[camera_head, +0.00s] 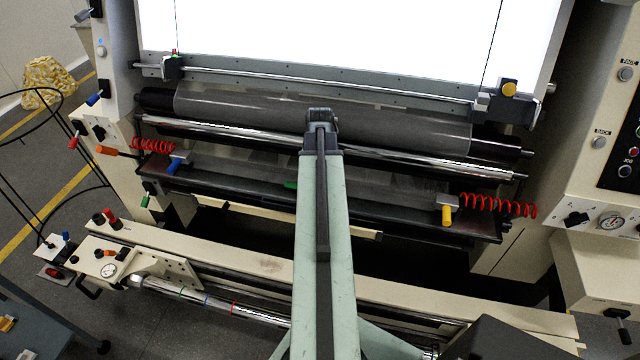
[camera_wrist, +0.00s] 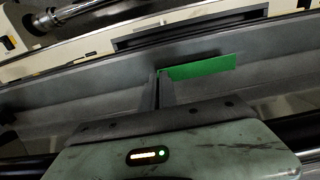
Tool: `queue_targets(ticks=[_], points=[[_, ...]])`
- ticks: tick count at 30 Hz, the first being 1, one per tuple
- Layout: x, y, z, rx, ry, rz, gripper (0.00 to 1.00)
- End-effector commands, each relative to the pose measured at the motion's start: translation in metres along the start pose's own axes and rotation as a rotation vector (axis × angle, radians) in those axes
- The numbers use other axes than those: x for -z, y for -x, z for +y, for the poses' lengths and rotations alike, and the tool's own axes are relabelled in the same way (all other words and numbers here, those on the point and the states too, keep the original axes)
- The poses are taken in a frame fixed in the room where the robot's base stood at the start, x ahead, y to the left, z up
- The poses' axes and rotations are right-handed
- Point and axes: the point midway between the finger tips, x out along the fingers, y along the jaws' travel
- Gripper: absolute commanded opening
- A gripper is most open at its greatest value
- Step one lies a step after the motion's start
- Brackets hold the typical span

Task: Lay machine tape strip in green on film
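The green tape strip (camera_wrist: 203,67) extends to the right from my gripper's fingertips (camera_wrist: 160,76) in the wrist view. The two dark fingers are close together at the strip's left end and appear shut on it. In the head view a small end of the green strip (camera_head: 291,185) shows left of my arm, which hides my gripper and the rest of the strip. The grey, see-through film (camera_head: 400,182) spans the dark splice bar below the chrome roller. The strip is over this area; I cannot tell whether it touches the film.
A grey film roll (camera_head: 240,106) and a chrome roller (camera_head: 230,137) lie behind the bar. Red coiled hoses (camera_head: 500,205) and a yellow-handled clamp (camera_head: 447,209) sit at its right; a blue-handled clamp (camera_head: 178,162) at its left. A cream beam (camera_head: 230,253) runs in front.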

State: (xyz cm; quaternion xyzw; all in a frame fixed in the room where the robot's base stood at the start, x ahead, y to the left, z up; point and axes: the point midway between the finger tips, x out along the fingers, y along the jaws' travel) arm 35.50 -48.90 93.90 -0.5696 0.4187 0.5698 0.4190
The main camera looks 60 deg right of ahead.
Motion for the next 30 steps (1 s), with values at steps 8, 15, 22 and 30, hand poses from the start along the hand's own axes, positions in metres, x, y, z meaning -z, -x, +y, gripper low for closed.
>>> queue_targets(ticks=[8, 15, 22, 30], points=[[0.0, 0.001, 0.0, 0.0, 0.0, 0.0, 0.0], [0.0, 0.0, 0.0, 0.0, 0.0, 0.0, 0.0], [0.0, -0.007, 0.0, 0.0, 0.0, 0.0, 0.0], [0.0, -0.015, 0.0, 0.0, 0.0, 0.0, 0.0]])
